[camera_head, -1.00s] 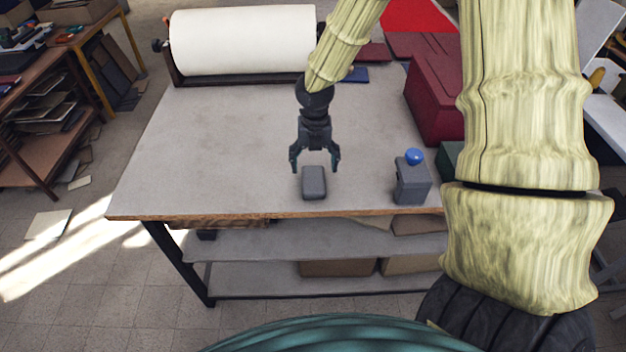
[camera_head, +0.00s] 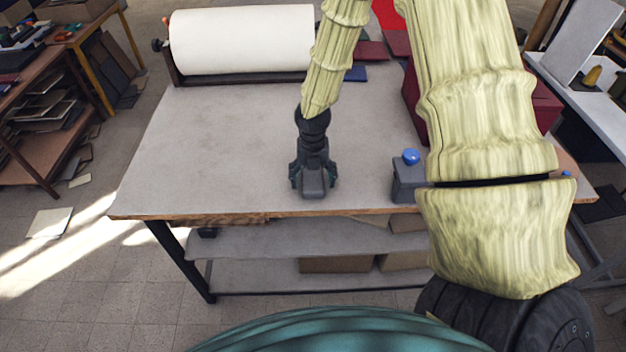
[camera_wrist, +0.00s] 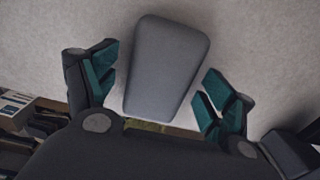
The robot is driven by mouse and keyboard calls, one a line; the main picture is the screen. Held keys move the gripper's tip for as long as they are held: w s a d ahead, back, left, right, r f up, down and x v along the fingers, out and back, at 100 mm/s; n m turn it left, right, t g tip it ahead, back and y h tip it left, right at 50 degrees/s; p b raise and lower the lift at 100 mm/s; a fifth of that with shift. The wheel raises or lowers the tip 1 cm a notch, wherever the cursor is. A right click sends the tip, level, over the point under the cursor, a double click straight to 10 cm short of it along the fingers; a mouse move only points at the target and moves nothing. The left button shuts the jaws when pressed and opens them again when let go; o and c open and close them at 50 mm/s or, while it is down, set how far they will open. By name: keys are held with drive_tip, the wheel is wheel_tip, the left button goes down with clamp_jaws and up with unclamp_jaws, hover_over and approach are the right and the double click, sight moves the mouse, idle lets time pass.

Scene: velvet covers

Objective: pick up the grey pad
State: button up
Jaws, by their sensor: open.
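The grey pad (camera_head: 314,183) lies on the grey table (camera_head: 225,140) close to its front edge. It is a small rounded block. In the head view my gripper (camera_head: 313,182) is down around it, with a finger on each side. In the wrist view the grey pad (camera_wrist: 166,66) sits between the two teal-padded fingers of my open gripper (camera_wrist: 160,95). A strip of tabletop shows between each finger and the pad, so neither finger appears to touch it.
A dark grey block with a blue knob (camera_head: 409,177) stands to the right of the pad. A large white roll (camera_head: 242,40) lies at the back left. A dark red box (camera_head: 411,98) is partly hidden behind my arm. The table's left half is clear.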

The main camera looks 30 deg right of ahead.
sight(314, 179)
drive_tip(key=c, duration=1.2)
drive_tip(key=shift+r, duration=0.15)
drive_tip(key=shift+r+b, duration=0.6)
drive_tip(key=shift+r, duration=0.3)
drive_tip(key=shift+s+a+r+b, duration=0.1)
drive_tip(key=shift+s+r+b, duration=0.3)
drive_tip(key=shift+r, duration=0.2)
drive_tip(key=s+a+b, duration=0.1)
drive_tip(key=s, duration=0.4)
drive_tip(key=s+a+r+b, duration=0.1)
drive_tip(key=s+b, duration=0.1)
drive_tip(key=s, duration=0.3)
drive_tip(key=s+b, duration=0.1)
drive_tip(key=s, duration=0.4)
drive_tip(key=shift+a+r+b, duration=0.3)
drive_tip(key=shift+a+r, duration=0.05)
drive_tip(key=shift+a, duration=0.05)
